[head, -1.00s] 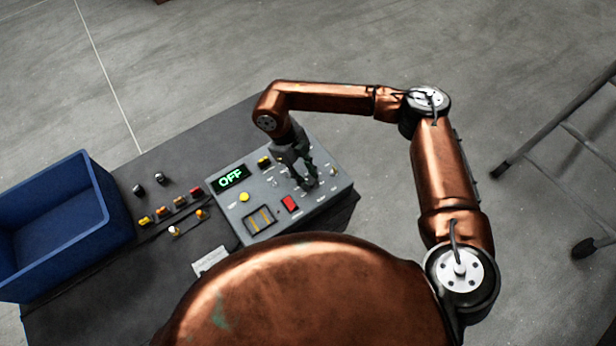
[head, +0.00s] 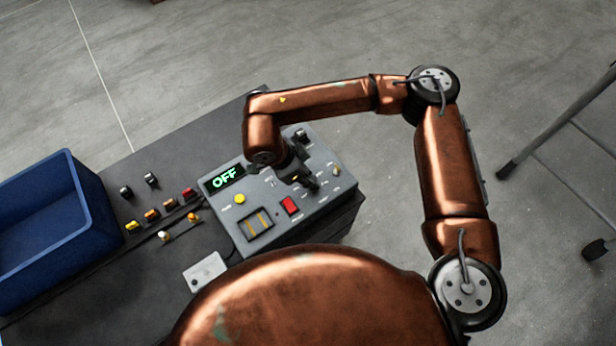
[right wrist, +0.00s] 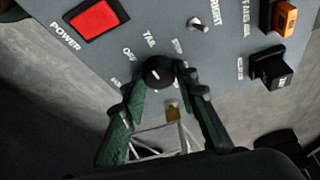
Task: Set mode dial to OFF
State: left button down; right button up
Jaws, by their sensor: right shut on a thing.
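The grey control panel (head: 268,232) lies on the dark bench, and its display (head: 224,177) shows OFF in green. In the right wrist view the round black mode dial (right wrist: 159,71) has a short white mark, with OFF, TAIL and other labels around it; which label the mark points at is hard to tell. My right gripper (right wrist: 160,77) is shut on the dial, a dark green finger on either side. In the head view this gripper (head: 308,183) is low over the panel, and the wrist and fingers hide the dial. My left gripper is in neither view.
A red power switch (head: 290,205) and a yellow button (head: 240,198) sit near the dial; a small toggle (right wrist: 197,22) and orange and black rockers also show. Several loose coloured knobs (head: 169,204) and a blue bin (head: 45,225) are to the left.

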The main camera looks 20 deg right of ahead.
jog(key=n+b, duration=0.1)
jog(key=n, duration=0.1)
jog(key=n+t+b, duration=0.1)
jog(key=n+b, duration=0.1)
jog(key=shift+f+t+y, duration=0.15)
jog(key=shift+t+y, duration=0.15)
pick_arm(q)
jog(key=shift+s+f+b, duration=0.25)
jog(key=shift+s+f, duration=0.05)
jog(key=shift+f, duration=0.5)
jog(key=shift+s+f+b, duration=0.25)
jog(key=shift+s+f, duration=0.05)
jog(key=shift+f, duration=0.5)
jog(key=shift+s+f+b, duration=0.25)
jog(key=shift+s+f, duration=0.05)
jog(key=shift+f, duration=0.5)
pick_arm(e)
jog(key=shift+d+n+t+y, duration=0.1)
jog(key=shift+n+t+y, duration=0.25)
jog(key=shift+n, duration=0.95)
jog(key=shift+r, duration=0.2)
jog(key=o, duration=1.2)
jog(key=shift+s, duration=0.1)
jog(key=shift+c, duration=0.2)
jog(key=v, duration=1.2)
